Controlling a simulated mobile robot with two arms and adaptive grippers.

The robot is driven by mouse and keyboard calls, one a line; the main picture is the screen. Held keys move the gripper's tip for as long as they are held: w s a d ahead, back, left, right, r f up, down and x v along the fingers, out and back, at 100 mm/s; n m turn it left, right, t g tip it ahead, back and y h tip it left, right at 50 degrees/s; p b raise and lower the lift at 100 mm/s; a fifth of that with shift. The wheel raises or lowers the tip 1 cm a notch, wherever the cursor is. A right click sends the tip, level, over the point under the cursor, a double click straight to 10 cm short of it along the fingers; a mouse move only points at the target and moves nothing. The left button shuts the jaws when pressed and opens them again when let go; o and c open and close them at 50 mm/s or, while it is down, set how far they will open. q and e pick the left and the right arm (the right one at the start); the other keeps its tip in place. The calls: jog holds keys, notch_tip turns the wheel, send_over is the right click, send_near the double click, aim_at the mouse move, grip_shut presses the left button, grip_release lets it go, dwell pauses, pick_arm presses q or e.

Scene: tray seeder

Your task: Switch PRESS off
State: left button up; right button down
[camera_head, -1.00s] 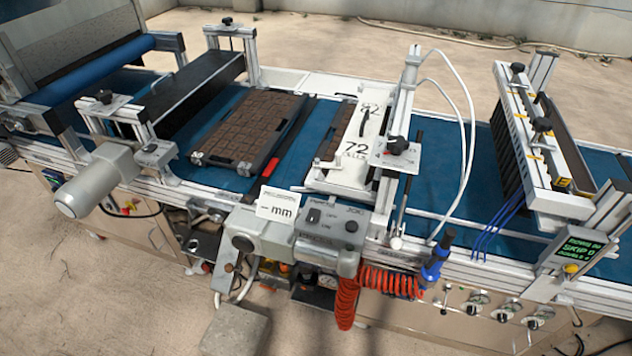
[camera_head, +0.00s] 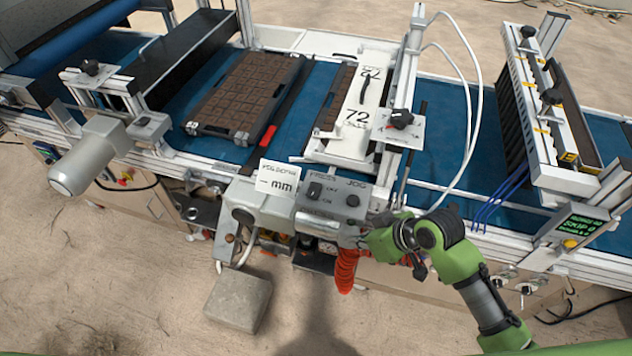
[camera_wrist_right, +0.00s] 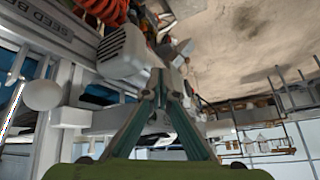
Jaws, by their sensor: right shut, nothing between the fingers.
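The control box (camera_head: 330,207) with labels PRESS and JOG sits on the front rail of the seeder. The black PRESS switch (camera_head: 314,190) is on the left of its top face; its position is too small to read. A dark JOG control (camera_head: 353,200) is to its right. My right gripper (camera_head: 352,232) is at the box's lower right front, below the switch, seen small and partly merged with the box. In the right wrist view its two fingers (camera_wrist_right: 161,85) meet at the tips, shut and empty. My left gripper is out of view.
A "mm" sign (camera_head: 278,183) stands just left of the switch. A red coiled hose (camera_head: 346,270) hangs below the box near my right gripper. Two white hoses (camera_head: 470,100) arch above the blue belt (camera_head: 440,130). A display panel (camera_head: 580,225) is at the right.

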jog(key=a+r+n, duration=0.1)
jog(key=r, duration=0.2)
jog(key=w+r+n+y, duration=0.1)
jog(key=r, duration=0.2)
jog(key=w+a+r+n, duration=0.1)
jog(key=r, duration=0.2)
jog(key=shift+w+a+r+g+y, duration=0.15)
jog(key=shift+w+a+g+y, duration=0.05)
jog(key=shift+a+g+y, duration=0.1)
jog(key=w+r+n+g+y, duration=0.1)
jog(key=w+r+n, duration=0.2)
jog(key=r, duration=0.8)
jog(key=shift+w+d+n+y, duration=0.3)
jog(key=shift+w, duration=0.05)
jog(key=shift+w+a+p, duration=0.2)
jog(key=shift+w+p, duration=0.55)
jog(key=shift+w, duration=0.1)
